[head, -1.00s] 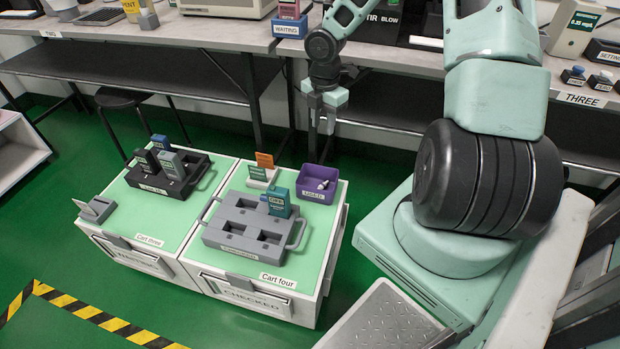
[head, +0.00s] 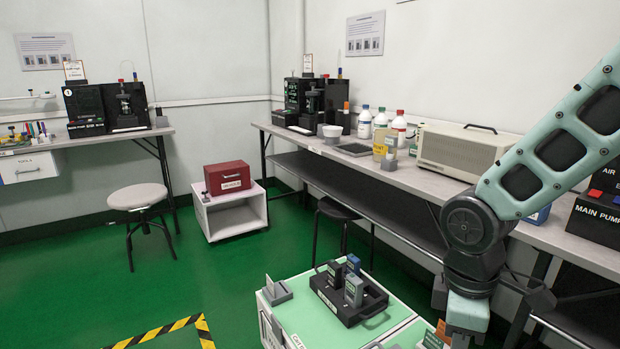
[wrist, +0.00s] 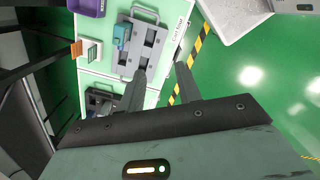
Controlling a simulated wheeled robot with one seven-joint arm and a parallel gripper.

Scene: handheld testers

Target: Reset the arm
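My gripper (wrist: 163,78) shows in the wrist view with its two fingers apart and nothing between them. In the head view my arm comes in from the right and hangs down, with the fingers out of frame below. In the wrist view, the grey tray (wrist: 128,68) with one teal tester (wrist: 121,36) lies on the green cart top beyond the fingers. The black tray (head: 345,308) on the cart in the head view holds several upright testers (head: 354,290). It is partly hidden behind a finger in the wrist view.
A long bench (head: 420,184) carries a beige instrument (head: 462,152) and bottles, close behind my arm. A red box (head: 227,178) sits on a low white stand (head: 236,216). A stool (head: 138,197) stands at left. A purple bin (wrist: 88,6) is on the cart. Green floor is open at left.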

